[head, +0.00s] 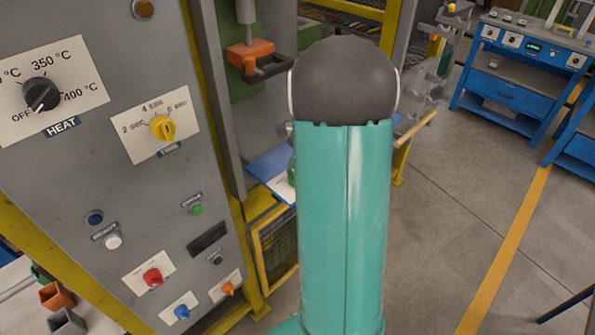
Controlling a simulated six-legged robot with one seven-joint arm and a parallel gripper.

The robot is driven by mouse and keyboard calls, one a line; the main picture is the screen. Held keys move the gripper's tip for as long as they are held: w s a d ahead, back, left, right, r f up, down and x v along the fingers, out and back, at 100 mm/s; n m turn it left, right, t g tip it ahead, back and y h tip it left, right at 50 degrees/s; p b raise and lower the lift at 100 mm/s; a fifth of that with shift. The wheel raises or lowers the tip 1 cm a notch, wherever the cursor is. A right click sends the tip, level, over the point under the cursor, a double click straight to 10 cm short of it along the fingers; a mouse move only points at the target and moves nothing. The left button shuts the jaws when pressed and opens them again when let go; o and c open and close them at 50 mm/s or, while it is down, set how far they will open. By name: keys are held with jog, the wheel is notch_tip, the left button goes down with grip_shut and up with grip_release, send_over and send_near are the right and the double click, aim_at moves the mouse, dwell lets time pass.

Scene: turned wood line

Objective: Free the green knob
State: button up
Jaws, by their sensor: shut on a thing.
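A green rounded thing (292,171) shows at the left edge of my teal arm, above a white sheet on a blue board (268,166). Most of it is hidden by the arm, and I cannot tell whether it is the green knob. A small green button (197,209) sits on the grey control panel (120,185) at the left. My gripper does not show; my arm stands upright in the middle of the view and covers what is behind it.
The panel carries a black HEAT dial (41,94), a yellow dial (162,128) and a red knob (153,277). An orange clamp-like part (250,55) hangs beyond it. A blue workbench (520,75) stands far right. The grey floor (440,215) between is open.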

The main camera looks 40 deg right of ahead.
jog(key=n+g, duration=0.1)
jog(key=n, duration=0.1)
jog(key=n+g, duration=0.1)
jog(key=n, duration=0.2)
jog(key=shift+w+n, duration=0.2)
jog(key=shift+n, duration=0.1)
jog(key=n+g, duration=0.1)
jog(key=n, duration=0.2)
jog(key=n+g+h, duration=0.1)
jog(key=n, duration=0.2)
jog(key=shift+w+a, duration=0.1)
jog(key=shift+n, duration=0.3)
jog(key=o, duration=1)
jog(key=v, duration=1.3)
jog(key=shift+w+r, duration=0.3)
jog(key=shift+r, duration=0.1)
jog(key=shift+a, duration=0.1)
